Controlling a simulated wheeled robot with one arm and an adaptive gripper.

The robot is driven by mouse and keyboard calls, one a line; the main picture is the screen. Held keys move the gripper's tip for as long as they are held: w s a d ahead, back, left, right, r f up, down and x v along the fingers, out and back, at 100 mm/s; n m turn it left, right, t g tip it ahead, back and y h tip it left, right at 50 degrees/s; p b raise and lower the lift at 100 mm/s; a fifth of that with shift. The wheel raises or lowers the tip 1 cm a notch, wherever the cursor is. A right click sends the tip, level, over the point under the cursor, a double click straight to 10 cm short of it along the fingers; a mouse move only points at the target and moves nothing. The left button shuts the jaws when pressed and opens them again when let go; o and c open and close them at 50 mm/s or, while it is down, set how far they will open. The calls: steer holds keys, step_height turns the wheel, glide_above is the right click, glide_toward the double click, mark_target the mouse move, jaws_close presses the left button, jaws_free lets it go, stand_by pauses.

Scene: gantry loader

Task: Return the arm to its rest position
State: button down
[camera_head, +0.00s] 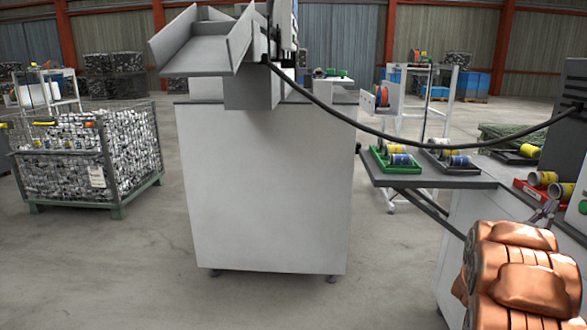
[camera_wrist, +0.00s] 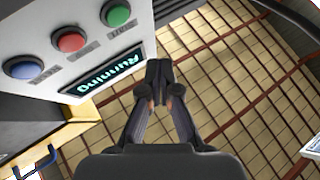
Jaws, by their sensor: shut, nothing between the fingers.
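My gripper (camera_wrist: 158,72) shows in the wrist view with its two dark fingertips together and nothing between them. It is next to a white control panel (camera_wrist: 60,25) that carries a blue button (camera_wrist: 23,68), a red button (camera_wrist: 69,41), a green button (camera_wrist: 117,13) and a lit display (camera_wrist: 103,75) reading "Running". The fingers look clear of the buttons. In the head view my copper-coloured arm (camera_head: 520,275) is folded at the lower right, by the machine. A small grey part beyond it may be my gripper, but I cannot tell its details.
A white cabinet (camera_head: 265,190) with a grey chute (camera_head: 205,50) stands in the middle. A dark shelf (camera_head: 430,179) holds a green tray (camera_head: 380,162) of spools. A black cable hangs across above it. A wire cage (camera_head: 70,160) stands at left. Floor between cage and cabinet is clear.

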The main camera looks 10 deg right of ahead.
steer(key=w+a+r+n+t+y+p, duration=0.2)
steer(key=w+a+n+t+y+p, duration=0.3)
steer(key=w+a+y+p, duration=0.55)
steer(key=a+n+g+y+p, duration=0.2)
steer(key=a+n+y+p, duration=0.5)
steer(key=a, duration=1.8)
steer(key=s+a+m+g+y+p, duration=0.1)
steer(key=s+a+g+y, duration=0.2)
steer(key=s+a+y, duration=0.35)
steer(key=s+a+r+n+g+p, duration=0.1)
steer(key=s+a+r+g+p, duration=0.1)
steer(key=s, duration=0.8)
steer(key=s+a+r+n+g+p, duration=0.1)
steer(key=s+a+r+g+p, duration=0.1)
steer(key=s+a, duration=0.4)
steer(key=s+a+r+n+g+p, duration=0.1)
steer(key=s+a+g+p, duration=0.3)
steer(key=s, duration=1)
steer(key=shift+s+a+r+n+g, duration=0.25)
steer(key=shift+a+r+n+g, duration=0.05)
steer(key=shift+r, duration=0.45)
